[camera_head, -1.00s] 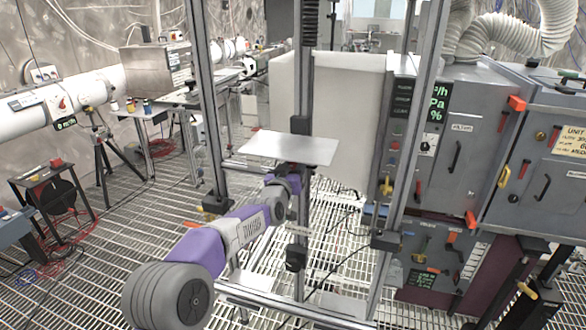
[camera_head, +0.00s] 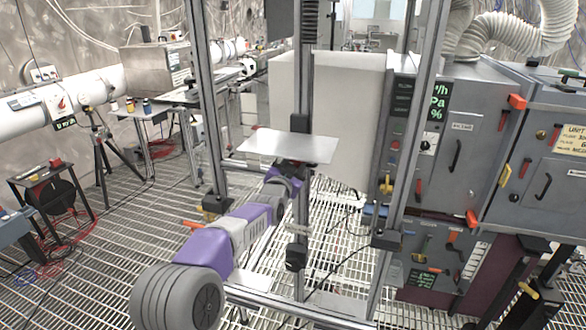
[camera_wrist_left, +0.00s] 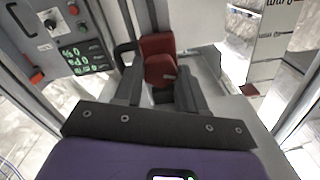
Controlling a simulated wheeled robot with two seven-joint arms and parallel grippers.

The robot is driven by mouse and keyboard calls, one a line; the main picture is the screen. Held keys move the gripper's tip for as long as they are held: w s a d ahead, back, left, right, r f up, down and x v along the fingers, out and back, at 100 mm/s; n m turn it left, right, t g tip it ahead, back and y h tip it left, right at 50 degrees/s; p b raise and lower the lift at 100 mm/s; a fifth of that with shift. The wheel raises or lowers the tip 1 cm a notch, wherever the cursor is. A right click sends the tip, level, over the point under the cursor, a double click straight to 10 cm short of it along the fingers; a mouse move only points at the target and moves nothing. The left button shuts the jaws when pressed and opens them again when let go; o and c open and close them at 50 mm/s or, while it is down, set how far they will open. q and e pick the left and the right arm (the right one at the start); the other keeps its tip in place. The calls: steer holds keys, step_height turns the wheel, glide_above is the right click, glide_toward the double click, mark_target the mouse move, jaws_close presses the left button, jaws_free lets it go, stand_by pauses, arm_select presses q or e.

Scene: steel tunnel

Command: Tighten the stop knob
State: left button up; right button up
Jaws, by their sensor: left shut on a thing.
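The stop knob (camera_wrist_left: 160,68) is red and shows in the left wrist view between the two dark fingers of my left gripper (camera_wrist_left: 160,92). The gripper is shut on it. In the head view my left gripper (camera_head: 292,163) is at the vertical rail, just under a flat pale plate (camera_head: 285,146). The plate and my wrist hide most of the knob there. My right gripper is in neither view.
Upright metal frame posts (camera_head: 208,110) stand on both sides of the rail. A white box (camera_head: 350,120) is behind it. Grey cabinets (camera_head: 470,140) with handles stand at the right. The grated floor (camera_head: 120,260) is open at the left.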

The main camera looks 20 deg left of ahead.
arm_select(q)
steer(key=m+b, duration=0.1)
steer(key=m, duration=0.4)
steer(key=shift+b, duration=0.35)
stand_by(0.4)
steer(key=o, duration=1.1)
steer(key=shift+c, duration=0.2)
steer(key=s, duration=0.7)
steer(key=shift+s, duration=0.3)
steer(key=shift+a+f, duration=0.1)
